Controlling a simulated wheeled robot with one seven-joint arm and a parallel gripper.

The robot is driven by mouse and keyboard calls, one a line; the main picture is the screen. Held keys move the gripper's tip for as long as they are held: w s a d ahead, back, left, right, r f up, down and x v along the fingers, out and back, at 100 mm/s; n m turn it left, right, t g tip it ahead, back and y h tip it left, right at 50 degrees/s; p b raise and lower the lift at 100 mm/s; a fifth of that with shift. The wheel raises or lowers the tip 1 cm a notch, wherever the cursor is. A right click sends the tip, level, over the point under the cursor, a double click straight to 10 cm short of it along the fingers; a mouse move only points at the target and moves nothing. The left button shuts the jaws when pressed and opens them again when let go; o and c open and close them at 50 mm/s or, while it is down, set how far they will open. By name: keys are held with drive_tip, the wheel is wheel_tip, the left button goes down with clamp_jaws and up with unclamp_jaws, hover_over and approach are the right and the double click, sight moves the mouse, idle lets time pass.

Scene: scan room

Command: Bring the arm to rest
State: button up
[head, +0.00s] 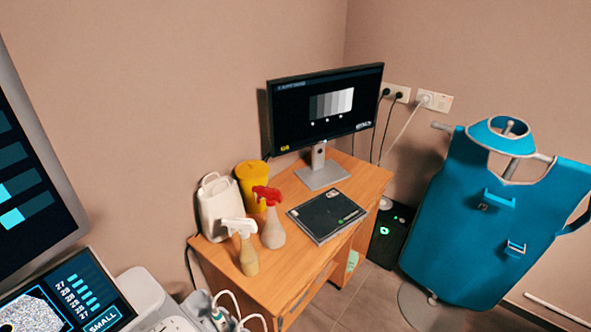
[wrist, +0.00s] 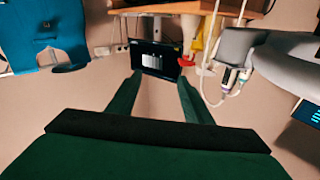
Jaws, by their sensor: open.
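My gripper (wrist: 159,82) shows in the wrist view as two dark green fingers standing apart with nothing between them. It is open and empty. The wrist view is tipped over, with the desk (wrist: 205,6) along its top edge. The monitor (wrist: 155,58) appears just beyond the fingertips in the picture, and no contact is visible. In the head view neither my arm nor my gripper shows. There the wooden desk (head: 270,270) carries the monitor (head: 325,105), and nothing of mine is over it.
A white-topped spray bottle (head: 248,255), a red-topped one (head: 271,228), a white container (head: 221,208), a yellow bin (head: 252,180) and a dark flat case (head: 326,215) crowd the desk. A scanner (head: 95,285) stands left, a blue apron (head: 490,220) right.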

drive_tip(key=s+a+n+g+y, duration=0.1)
drive_tip(key=s+a+n+g, duration=0.1)
drive_tip(key=s, duration=0.9)
drive_tip(key=shift+f+g, duration=0.35)
drive_tip(key=shift+g, duration=0.35)
drive_tip(key=shift+w, duration=0.15)
